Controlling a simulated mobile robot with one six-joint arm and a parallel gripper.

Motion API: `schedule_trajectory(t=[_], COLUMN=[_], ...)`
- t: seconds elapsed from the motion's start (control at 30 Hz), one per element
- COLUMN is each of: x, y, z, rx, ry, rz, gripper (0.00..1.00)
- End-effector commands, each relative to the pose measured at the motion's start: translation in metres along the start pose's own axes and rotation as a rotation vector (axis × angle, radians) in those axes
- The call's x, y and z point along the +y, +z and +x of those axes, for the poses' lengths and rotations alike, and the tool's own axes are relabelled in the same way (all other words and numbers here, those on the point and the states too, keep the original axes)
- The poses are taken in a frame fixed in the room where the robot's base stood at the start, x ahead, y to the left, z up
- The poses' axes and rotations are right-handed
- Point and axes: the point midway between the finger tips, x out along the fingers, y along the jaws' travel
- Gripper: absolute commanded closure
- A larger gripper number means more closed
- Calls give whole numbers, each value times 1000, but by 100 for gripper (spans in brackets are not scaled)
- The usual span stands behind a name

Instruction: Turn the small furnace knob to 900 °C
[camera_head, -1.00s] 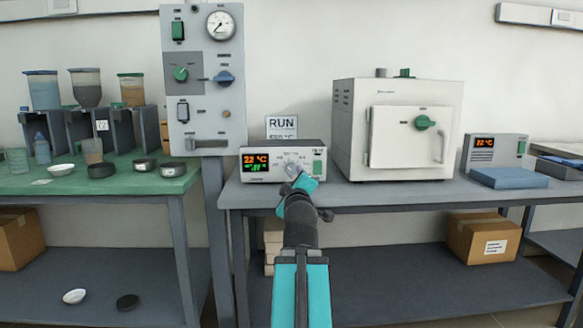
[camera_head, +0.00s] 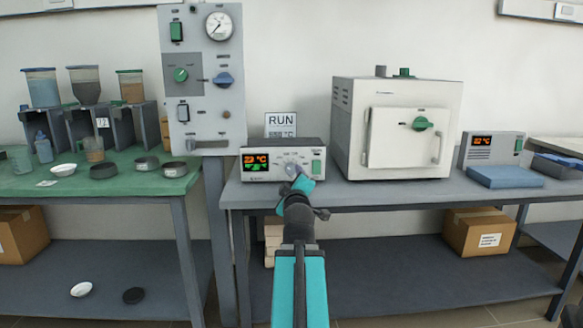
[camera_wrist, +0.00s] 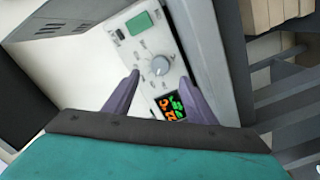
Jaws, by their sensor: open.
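The small furnace controller (camera_head: 262,175) is a white box on the grey bench, with a lit orange and green display reading about 22 °C. Its grey knob (camera_wrist: 160,66) shows in the wrist view, with tick marks around it, ahead of my fingertips. My gripper (camera_wrist: 155,85) is open, its two purple fingers apart on either side of the knob's line. In the head view my gripper (camera_head: 296,172) is in front of the controller's face and hides most of the knob. I cannot tell whether the fingers touch the knob. The white furnace (camera_head: 400,135) stands to the right, its door shut.
A grey panel with a gauge (camera_head: 203,80) rises at left. A second display unit (camera_head: 493,148) and a blue slab (camera_head: 505,177) are at right. The bench front (camera_head: 420,190) is clear.

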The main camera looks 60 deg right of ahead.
Motion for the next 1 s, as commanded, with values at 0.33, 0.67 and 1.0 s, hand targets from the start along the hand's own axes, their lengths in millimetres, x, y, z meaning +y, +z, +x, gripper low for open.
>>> schedule_trajectory(t=[0.33,0.67,1.0], x=[1,1,-2], y=[-3,-3,0], z=[10,20,38], rx=[3,3,2], ry=[-1,-1,1], rz=[1,0,0], gripper=[49,49,49])
